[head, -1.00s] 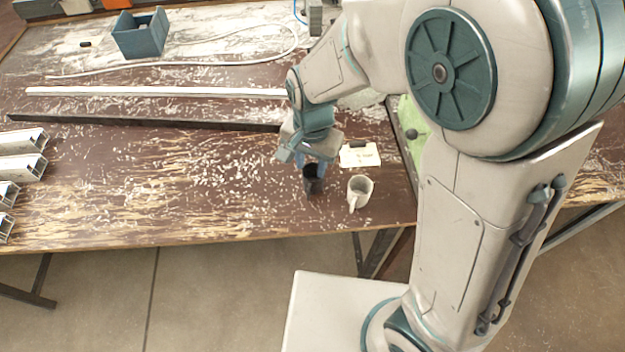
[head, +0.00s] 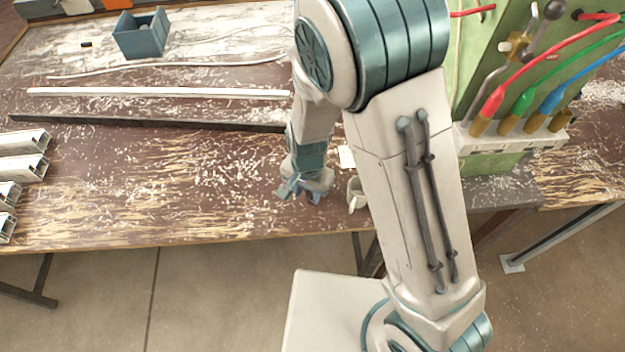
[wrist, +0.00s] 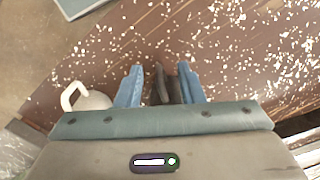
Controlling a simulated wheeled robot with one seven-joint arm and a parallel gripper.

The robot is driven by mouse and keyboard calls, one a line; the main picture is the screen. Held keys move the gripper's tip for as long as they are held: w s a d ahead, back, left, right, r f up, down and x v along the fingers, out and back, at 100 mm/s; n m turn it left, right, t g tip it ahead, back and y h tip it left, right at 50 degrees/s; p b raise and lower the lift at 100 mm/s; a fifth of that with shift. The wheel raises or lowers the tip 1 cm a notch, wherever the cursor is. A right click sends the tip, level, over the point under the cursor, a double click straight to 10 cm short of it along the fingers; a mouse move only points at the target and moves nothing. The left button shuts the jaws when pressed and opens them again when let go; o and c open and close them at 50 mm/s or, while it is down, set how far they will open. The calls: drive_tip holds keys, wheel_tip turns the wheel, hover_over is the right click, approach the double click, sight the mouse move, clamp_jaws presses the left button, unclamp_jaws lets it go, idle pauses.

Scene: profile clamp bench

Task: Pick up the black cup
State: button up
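The black cup (wrist: 166,84) shows between the two blue fingers of my gripper (wrist: 160,70) in the wrist view, nearer the right finger, with a narrow gap to the left one. The fingers look open around it. In the head view my gripper (head: 308,197) is down over the near part of the bench, right of its middle, and hides the cup.
A pale mug (head: 356,195) stands close to the right of my gripper, partly behind my arm; it also shows in the wrist view (wrist: 90,99). A card (head: 346,157) lies behind it. Metal profiles (head: 22,168) lie at left. The bench (head: 160,190) left of my gripper is clear.

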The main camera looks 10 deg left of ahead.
drive_tip(key=shift+f, duration=1.15)
drive_tip(key=shift+c, duration=0.3)
clamp_jaws()
drive_tip(key=shift+r, duration=0.1)
